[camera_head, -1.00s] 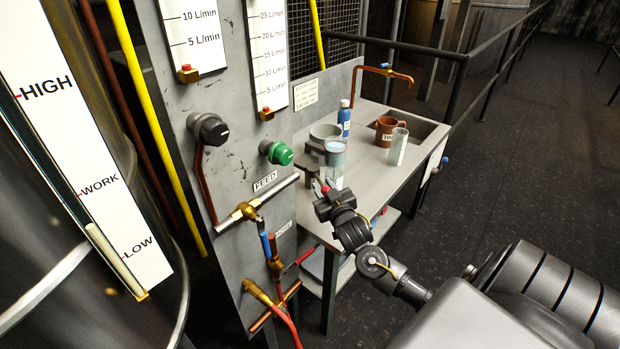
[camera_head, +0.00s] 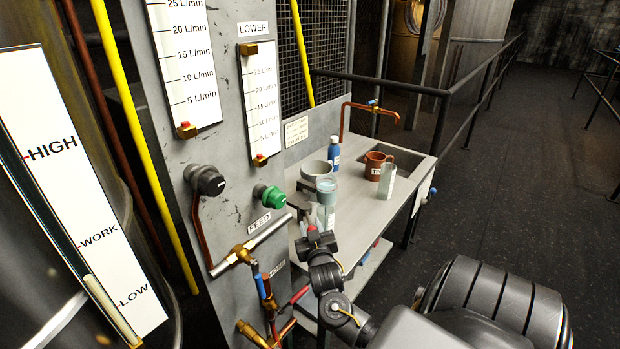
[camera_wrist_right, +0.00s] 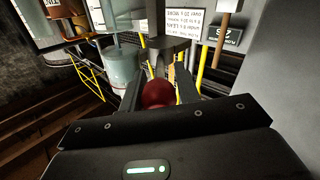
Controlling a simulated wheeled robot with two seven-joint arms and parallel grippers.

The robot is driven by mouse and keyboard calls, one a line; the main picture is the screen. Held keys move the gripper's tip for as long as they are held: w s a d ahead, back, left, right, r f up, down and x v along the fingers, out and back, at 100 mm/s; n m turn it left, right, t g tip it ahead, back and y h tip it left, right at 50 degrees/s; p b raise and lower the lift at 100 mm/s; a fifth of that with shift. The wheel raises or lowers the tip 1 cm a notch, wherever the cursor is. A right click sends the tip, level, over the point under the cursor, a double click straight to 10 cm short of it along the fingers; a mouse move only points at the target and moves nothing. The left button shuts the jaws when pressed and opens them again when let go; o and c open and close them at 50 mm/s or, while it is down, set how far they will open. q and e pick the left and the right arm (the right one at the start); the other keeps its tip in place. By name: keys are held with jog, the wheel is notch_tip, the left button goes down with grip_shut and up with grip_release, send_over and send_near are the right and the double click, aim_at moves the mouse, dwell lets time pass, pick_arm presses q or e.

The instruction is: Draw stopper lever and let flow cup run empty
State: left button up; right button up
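The flow cup (camera_head: 326,186) is a translucent bluish cup held by a dark stand on the grey bench, above a clear vessel (camera_head: 326,216). In the right wrist view a clear cup (camera_wrist_right: 122,68) with pale liquid stands left of the fingers. The stopper lever's red ball knob (camera_wrist_right: 158,93) sits between my right gripper's two fingers (camera_wrist_right: 158,90), which appear closed on it. In the head view my right gripper (camera_head: 313,236) is just in front of and below the cup. Whether liquid is running out cannot be told. My left gripper is not in view.
On the bench (camera_head: 365,235) stand a grey bowl (camera_head: 314,171), a blue bottle (camera_head: 334,154), a brown mug (camera_head: 374,165) and a clear beaker (camera_head: 387,182). A grey panel with a green knob (camera_head: 269,197) and pipes is close on the left. Open floor lies right.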

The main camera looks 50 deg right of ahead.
jog(key=o, duration=0.3)
jog(key=shift+o, duration=0.2)
jog(key=b+v, duration=0.1)
jog(key=v, duration=0.9)
jog(key=shift+s+a, duration=0.3)
dwell(4.9)
